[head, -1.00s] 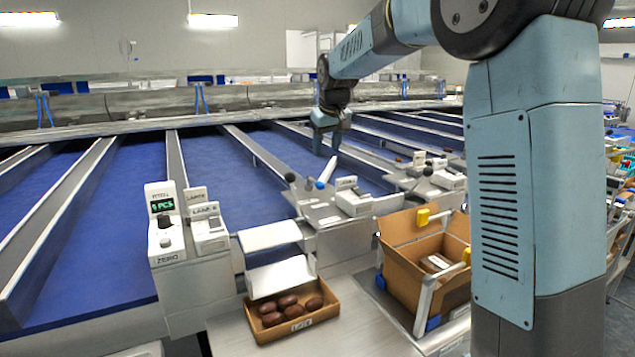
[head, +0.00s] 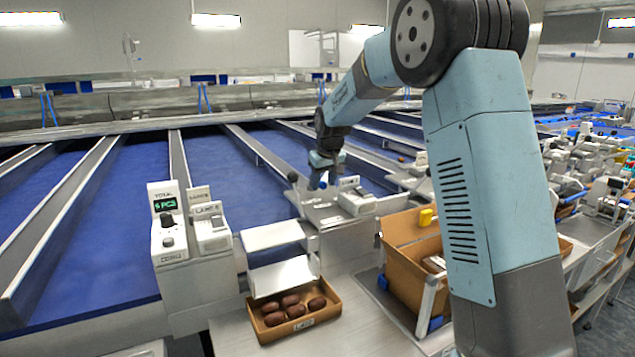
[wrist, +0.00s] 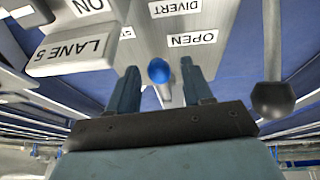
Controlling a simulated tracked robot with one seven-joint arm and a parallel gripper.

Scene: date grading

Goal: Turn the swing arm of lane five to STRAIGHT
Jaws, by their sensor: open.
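The lane five swing arm shows as a blue ball knob (wrist: 159,70) in the wrist view, on a grey plate with labels reading DIVERT (wrist: 175,7) and OPEN (wrist: 192,38).
A black ball lever (wrist: 273,99) stands right of my gripper in the wrist view. The LANE 5 box (wrist: 72,52) is at the left. In the head view, a tray of dates (head: 293,322) and an open carton (head: 405,280) stand in front.

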